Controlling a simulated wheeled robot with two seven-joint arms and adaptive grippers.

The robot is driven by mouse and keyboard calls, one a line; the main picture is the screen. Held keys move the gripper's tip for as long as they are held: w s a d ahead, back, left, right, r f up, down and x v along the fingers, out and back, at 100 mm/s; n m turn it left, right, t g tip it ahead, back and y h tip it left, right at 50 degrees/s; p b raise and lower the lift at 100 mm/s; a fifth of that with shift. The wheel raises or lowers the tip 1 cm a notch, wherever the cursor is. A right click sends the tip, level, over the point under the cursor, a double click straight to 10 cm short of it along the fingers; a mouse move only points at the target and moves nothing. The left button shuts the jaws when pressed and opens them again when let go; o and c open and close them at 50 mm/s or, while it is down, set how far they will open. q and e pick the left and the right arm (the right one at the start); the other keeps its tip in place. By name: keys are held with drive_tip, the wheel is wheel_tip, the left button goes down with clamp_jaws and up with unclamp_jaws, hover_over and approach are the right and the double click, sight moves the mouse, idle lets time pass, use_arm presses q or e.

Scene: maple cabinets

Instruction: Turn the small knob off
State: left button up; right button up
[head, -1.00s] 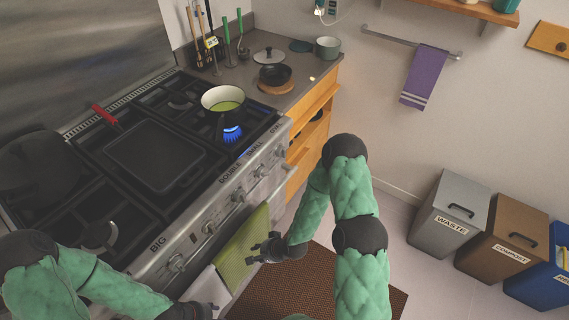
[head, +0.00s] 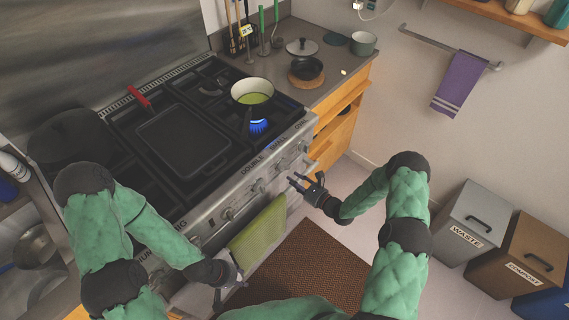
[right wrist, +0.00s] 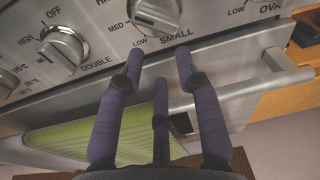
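The small knob (right wrist: 157,14) is a round metal knob above the label SMALL on the stove's steel front, cut off by the top edge of the right wrist view. My right gripper (right wrist: 160,78) is open and empty, its purple-grey fingers pointing up at the panel just below this knob, apart from it. In the head view my right gripper (head: 300,183) is in front of the panel's right part. My left gripper (head: 229,286) looks open and empty, low in front of the oven.
The double knob (right wrist: 64,48) is left of the small knob. An oven handle bar (right wrist: 270,78) crosses below the panel, with a green towel (head: 258,232) hanging there. A griddle pan (head: 183,141) with a red handle sits on the stove. Floor to the right is clear up to the bins (head: 473,217).

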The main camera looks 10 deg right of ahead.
sight(288, 168)
drive_tip(key=shift+w+d+r+m+t+y, duration=0.15)
drive_tip(key=shift+d+r+m+y, duration=0.15)
drive_tip(key=shift+r+m, duration=0.3)
drive_tip(key=shift+w+d+r+m+t+y, duration=0.1)
drive_tip(key=shift+d+r+m+t+y, duration=0.1)
drive_tip(key=shift+r+m+y, duration=0.3)
drive_tip(key=n+b, duration=0.2)
drive_tip(key=b, duration=0.3)
drive_tip(key=shift+b, duration=0.35)
drive_tip(key=shift+n, duration=0.7)
drive_tip(key=n+b, duration=0.1)
drive_tip(key=n, duration=0.5)
drive_tip(key=shift+a+n+b, duration=0.1)
drive_tip(key=shift+n+b, duration=0.2)
drive_tip(key=shift+b, duration=0.1)
drive_tip(key=shift+x, duration=1.2)
drive_tip(key=shift+w+a+r+b, duration=0.1)
drive_tip(key=shift+w+a+b, duration=0.1)
drive_tip(key=shift+w+b, duration=0.15)
drive_tip(key=shift+w+a+r, duration=0.1)
drive_tip(key=shift+r, duration=0.05)
drive_tip(key=shift+w+a+b, duration=0.15)
drive_tip(key=shift+w+b, duration=0.15)
drive_tip(key=shift+w+a, duration=0.3)
drive_tip(key=shift+w, duration=0.05)
drive_tip(key=shift+o, duration=1.1)
drive_tip(key=shift+w+a, duration=0.3)
drive_tip(key=shift+w, duration=0.1)
